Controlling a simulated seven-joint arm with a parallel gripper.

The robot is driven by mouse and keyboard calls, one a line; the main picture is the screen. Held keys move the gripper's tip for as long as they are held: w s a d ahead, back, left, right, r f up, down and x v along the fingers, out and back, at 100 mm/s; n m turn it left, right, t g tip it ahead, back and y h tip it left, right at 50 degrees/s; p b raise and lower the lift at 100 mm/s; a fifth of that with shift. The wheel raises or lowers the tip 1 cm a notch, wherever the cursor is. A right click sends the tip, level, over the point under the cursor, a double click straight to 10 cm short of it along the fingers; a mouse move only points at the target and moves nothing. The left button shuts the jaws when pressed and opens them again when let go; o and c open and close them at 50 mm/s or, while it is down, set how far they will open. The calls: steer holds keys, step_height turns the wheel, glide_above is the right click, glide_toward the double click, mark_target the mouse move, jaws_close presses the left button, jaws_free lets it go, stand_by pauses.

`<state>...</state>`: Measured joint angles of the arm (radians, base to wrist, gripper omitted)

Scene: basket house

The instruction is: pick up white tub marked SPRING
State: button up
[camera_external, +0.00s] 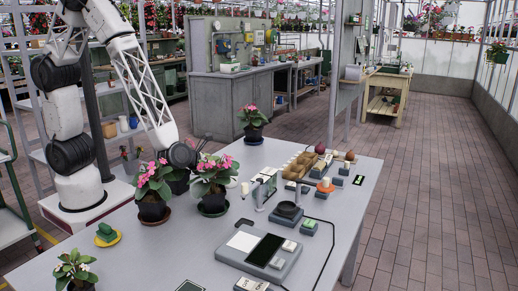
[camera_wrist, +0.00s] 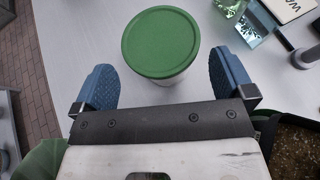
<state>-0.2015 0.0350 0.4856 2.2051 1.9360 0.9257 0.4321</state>
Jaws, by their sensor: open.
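A tub with a round green lid and a white side (camera_wrist: 161,42) is in the upper middle of the wrist view. No marking shows on the part of it that I see, so I cannot read SPRING. My gripper (camera_wrist: 163,64) is open, with one blue finger to the left of the tub and one to the right. Gaps show between both fingers and the tub. In the external view my wrist (camera_external: 182,154) is low behind the pink-flowered plants. These plants hide the fingers, and I cannot make out the tub there.
Pink-flowered potted plants (camera_external: 152,207) (camera_external: 214,201) stand close in front of my wrist, and another (camera_external: 253,131) stands behind. A soil-filled pot (camera_wrist: 300,145) is close to the gripper's right. A grey device (camera_external: 230,259) and small items crowd the table (camera_external: 185,258) to the right.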

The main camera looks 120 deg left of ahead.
steer(key=shift+a, duration=0.1)
stand_by(0.3)
steer(key=shift+x, duration=2.45)
steer(key=c, duration=0.8)
steer(key=shift+r, duration=0.15)
steer(key=shift+r, duration=4.9)
